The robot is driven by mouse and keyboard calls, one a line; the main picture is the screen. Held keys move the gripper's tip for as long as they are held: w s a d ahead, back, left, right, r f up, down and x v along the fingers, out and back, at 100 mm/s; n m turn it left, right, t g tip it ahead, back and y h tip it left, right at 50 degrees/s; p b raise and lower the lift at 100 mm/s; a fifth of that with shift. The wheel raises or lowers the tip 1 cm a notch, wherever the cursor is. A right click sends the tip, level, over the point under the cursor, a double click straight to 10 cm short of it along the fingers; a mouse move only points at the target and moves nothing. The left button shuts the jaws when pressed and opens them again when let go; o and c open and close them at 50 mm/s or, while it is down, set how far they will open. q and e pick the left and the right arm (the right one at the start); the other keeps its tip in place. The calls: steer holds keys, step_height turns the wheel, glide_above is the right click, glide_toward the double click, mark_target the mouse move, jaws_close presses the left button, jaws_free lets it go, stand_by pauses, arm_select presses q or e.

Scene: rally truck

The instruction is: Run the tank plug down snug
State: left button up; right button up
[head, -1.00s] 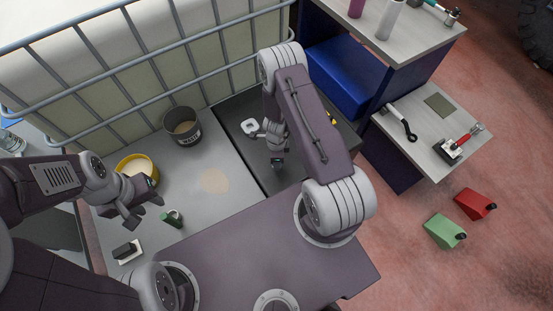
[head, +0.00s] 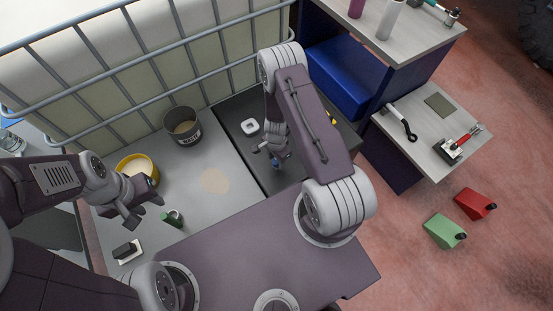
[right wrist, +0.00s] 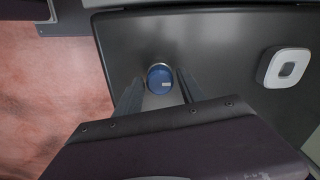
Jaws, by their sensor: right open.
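A round blue-topped piece with a metal rim, which looks like the tank plug (right wrist: 160,79), sits on the dark tank top (right wrist: 215,40). In the right wrist view it lies between the two fingers of my right gripper (right wrist: 158,90). The fingers are open, one on each side, with gaps showing; I cannot tell its height or how far it is seated. In the head view my right gripper (head: 273,156) is over the dark tank top (head: 235,110), partly hidden by my arm. My left gripper (head: 140,208) hangs open and empty above the grey bench.
A white square ring (head: 250,126) lies on the tank top. A dark pot (head: 183,127), a yellow bowl (head: 150,162), a green cup (head: 172,218) and a dark block (head: 124,250) stand on the grey bench (head: 200,215). A caged white container (head: 130,75) borders the back.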

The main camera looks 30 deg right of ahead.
steer(key=shift+n, duration=0.6)
steer(key=c, duration=0.8)
steer(key=shift+o, duration=0.2)
steer(key=m, duration=0.6)
steer(key=o, duration=1.1)
steer(key=shift+c, duration=0.2)
